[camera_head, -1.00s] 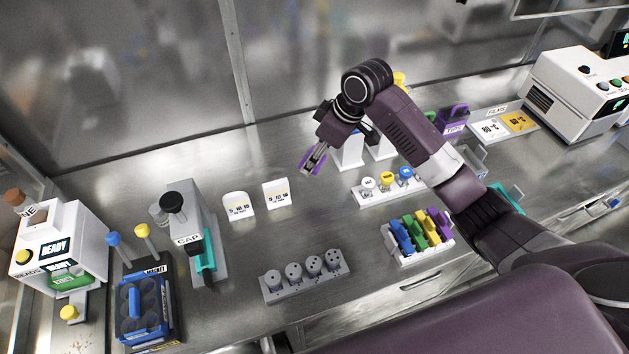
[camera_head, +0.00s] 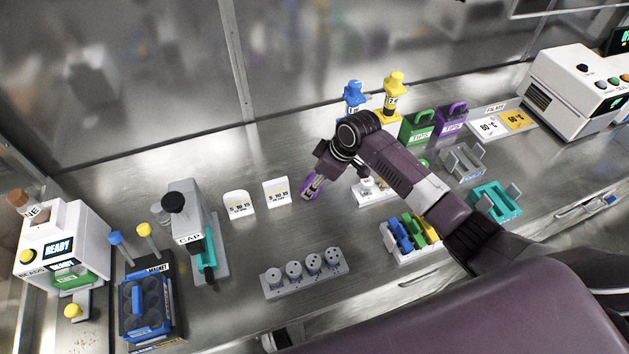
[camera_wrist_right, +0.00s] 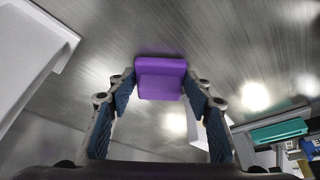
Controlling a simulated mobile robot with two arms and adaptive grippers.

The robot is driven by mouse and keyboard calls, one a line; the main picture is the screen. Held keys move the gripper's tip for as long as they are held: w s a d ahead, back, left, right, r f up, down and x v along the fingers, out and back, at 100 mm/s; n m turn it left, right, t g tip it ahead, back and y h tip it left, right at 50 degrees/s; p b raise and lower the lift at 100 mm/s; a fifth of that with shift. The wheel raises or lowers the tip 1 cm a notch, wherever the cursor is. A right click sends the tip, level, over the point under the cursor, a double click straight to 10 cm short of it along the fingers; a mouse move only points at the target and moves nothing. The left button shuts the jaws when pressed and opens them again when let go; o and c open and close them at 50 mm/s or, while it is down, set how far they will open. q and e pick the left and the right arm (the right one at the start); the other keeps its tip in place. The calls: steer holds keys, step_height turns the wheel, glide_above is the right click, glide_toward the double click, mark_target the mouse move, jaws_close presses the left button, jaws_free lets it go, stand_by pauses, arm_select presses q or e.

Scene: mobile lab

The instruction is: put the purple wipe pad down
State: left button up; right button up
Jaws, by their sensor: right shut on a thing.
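The purple wipe pad (camera_wrist_right: 160,79) is between the fingertips of my right gripper (camera_wrist_right: 161,92) in the right wrist view, and the gripper is shut on it. In the head view the right gripper (camera_head: 313,188) points down over the steel bench, right of two small white cards, with the purple pad (camera_head: 308,190) at its tips. I cannot tell whether the pad touches the bench. My left gripper is not in view.
White cards (camera_head: 277,193) stand just left of the gripper. A grey block with round wells (camera_head: 305,276) lies in front. A white rack of coloured pieces (camera_head: 402,256) and a partly hidden white rack (camera_head: 366,200) are to the right. Bench between is bare.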

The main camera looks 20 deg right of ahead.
steer(key=shift+f, duration=0.1)
steer(key=o, duration=1.2)
steer(key=shift+f, duration=0.1)
steer(key=shift+c, duration=0.2)
steer(key=shift+r, duration=0.3)
steer(key=b+v, duration=0.1)
steer(key=v, duration=1.1)
steer(key=shift+w+a, duration=0.1)
